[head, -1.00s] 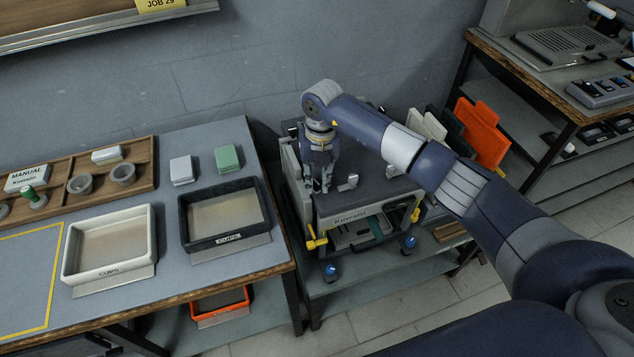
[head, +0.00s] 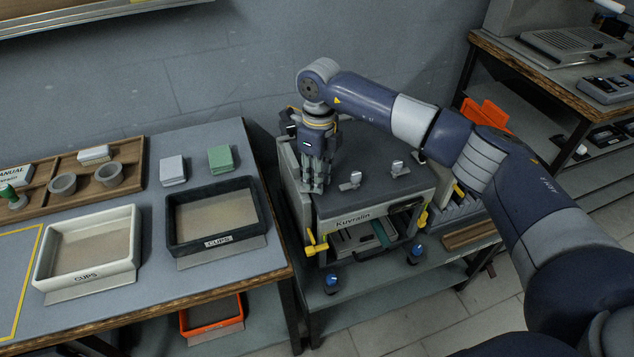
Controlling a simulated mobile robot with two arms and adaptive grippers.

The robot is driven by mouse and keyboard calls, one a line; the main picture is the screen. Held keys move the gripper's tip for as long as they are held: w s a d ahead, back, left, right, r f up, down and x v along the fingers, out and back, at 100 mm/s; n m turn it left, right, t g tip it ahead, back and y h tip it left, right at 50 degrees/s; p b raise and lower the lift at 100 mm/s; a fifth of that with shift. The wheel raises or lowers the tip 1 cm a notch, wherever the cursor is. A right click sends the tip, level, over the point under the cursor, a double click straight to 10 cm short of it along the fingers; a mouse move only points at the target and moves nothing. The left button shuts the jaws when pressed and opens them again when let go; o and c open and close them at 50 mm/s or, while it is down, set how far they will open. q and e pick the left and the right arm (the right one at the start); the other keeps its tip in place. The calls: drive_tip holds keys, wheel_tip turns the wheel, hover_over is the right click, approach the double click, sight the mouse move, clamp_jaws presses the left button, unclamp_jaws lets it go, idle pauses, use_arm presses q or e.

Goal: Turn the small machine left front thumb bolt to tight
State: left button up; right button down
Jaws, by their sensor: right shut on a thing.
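The small machine (head: 385,186), labelled Kuvralin, stands on a low grey bench with a dark flat top. My right gripper (head: 314,186) points straight down at the left front part of that top. It is shut on the left front thumb bolt, which its fingers hide almost entirely, so I cannot tell how far the bolt is turned. Two other grey thumb bolts show on the top: one just right of the gripper (head: 350,182) and one farther right (head: 397,168). My left gripper is not in view.
Yellow handles (head: 316,244) and blue-topped knobs (head: 332,281) are at the machine's front. The table to the left holds a white tray (head: 88,289) and a black tray (head: 220,250). Orange panels (head: 487,114) stand behind my right arm.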

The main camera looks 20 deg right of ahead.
drive_tip(key=shift+w+n+b, duration=0.1)
drive_tip(key=shift+n+b, duration=0.95)
drive_tip(key=shift+n, duration=0.95)
drive_tip(key=c, duration=1.4)
unclamp_jaws()
drive_tip(key=r, duration=1.2)
drive_tip(key=shift+w+d, duration=0.1)
drive_tip(key=shift+w, duration=0.1)
